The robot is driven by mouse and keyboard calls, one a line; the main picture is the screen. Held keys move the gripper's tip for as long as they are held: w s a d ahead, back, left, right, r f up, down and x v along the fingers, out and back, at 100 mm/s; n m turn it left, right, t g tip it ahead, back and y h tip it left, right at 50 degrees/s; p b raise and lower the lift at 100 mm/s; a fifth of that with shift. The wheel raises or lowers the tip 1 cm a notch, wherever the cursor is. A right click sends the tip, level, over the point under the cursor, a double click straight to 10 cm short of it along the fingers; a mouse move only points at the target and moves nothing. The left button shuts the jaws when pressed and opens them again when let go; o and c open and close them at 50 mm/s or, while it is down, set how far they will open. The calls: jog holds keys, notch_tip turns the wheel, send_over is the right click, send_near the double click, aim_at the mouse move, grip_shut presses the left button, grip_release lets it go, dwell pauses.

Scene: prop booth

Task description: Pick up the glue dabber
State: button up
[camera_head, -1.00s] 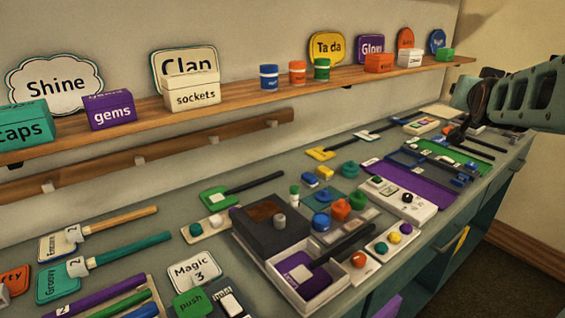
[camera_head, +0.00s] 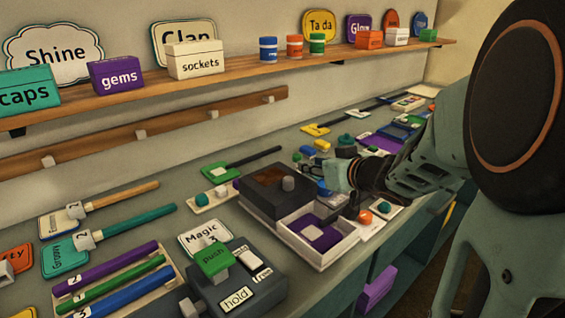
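I cannot tell for certain which item is the glue dabber. My gripper (camera_head: 338,178) is low over the bench, beside the right side of a dark box (camera_head: 262,200) with a grey knob. Its fingers are small and partly hidden by the arm, so I cannot tell whether they are open or hold anything. A blue knob (camera_head: 322,188) shows right at the fingers. A white tray (camera_head: 318,255) with a purple bottom stands in front of the dark box. A tool with a pale head (camera_head: 313,233) lies in it, its dark handle partly hidden near my gripper.
A pad with a green push button (camera_head: 213,261) is at the front. Colored sticks (camera_head: 115,283) lie in a rack at the front left. A shelf (camera_head: 235,76) with boxes and jars runs along the wall. My arm covers much of the right side of the bench.

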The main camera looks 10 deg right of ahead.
aim_at(299, 160)
jog(key=b+x, duration=0.1)
jog(key=x, duration=0.2)
jog(key=b+x, duration=0.1)
jog(key=x, duration=0.2)
jog(key=b+x, duration=0.1)
jog(key=x, duration=0.2)
jog(key=shift+w+a+r, duration=0.1)
jog(key=shift+w+r, duration=0.05)
jog(key=shift+w, duration=0.25)
grip_shut()
